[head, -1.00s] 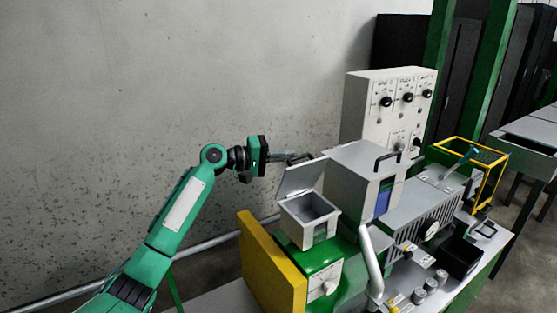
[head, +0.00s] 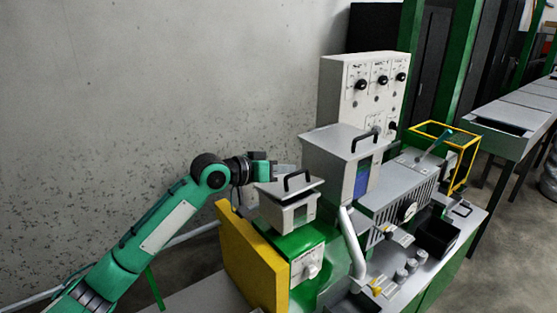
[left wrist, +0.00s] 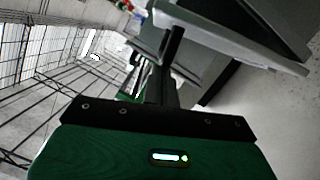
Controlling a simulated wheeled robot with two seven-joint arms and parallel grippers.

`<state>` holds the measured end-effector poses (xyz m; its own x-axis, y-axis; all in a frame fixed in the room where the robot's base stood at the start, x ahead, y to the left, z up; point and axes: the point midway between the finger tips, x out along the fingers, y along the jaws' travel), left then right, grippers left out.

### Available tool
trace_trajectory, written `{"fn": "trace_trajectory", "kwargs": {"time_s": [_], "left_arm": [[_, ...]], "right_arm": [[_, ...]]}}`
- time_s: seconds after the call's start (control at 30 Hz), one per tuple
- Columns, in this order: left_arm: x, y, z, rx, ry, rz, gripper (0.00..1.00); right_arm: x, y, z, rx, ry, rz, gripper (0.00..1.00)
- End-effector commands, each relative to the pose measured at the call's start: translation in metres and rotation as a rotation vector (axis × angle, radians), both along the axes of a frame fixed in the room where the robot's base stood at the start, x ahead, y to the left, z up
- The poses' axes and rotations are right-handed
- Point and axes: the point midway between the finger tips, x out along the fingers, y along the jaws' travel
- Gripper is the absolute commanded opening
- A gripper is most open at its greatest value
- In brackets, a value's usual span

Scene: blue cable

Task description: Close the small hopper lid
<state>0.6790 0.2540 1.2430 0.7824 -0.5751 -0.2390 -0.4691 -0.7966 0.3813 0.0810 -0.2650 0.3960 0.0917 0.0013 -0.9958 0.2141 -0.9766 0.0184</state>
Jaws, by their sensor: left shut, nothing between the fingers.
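The small hopper (head: 287,216) is a light grey box on top of the green machine housing. In the left wrist view, the shut fingers (left wrist: 177,45) reach up beside a grey panel edge. My right gripper is out of view.
A larger grey hopper (head: 340,141) with a handle stands right beside the small one. A yellow panel (head: 250,262) stands at the front left, and a control box (head: 362,95) with knobs behind.

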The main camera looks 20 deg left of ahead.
Motion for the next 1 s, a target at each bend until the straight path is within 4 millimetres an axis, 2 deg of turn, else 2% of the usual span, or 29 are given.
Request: {"fn": "trace_trajectory", "kwargs": {"time_s": [0.4, 1.0], "left_arm": [[-0.008, -0.013, -0.021, 0.169, -0.100, -0.001, 0.00], [-0.008, -0.015, -0.024, 0.195, -0.114, 0.001, 0.00]], "right_arm": [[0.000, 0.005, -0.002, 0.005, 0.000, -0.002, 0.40], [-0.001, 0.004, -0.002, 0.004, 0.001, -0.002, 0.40]]}}
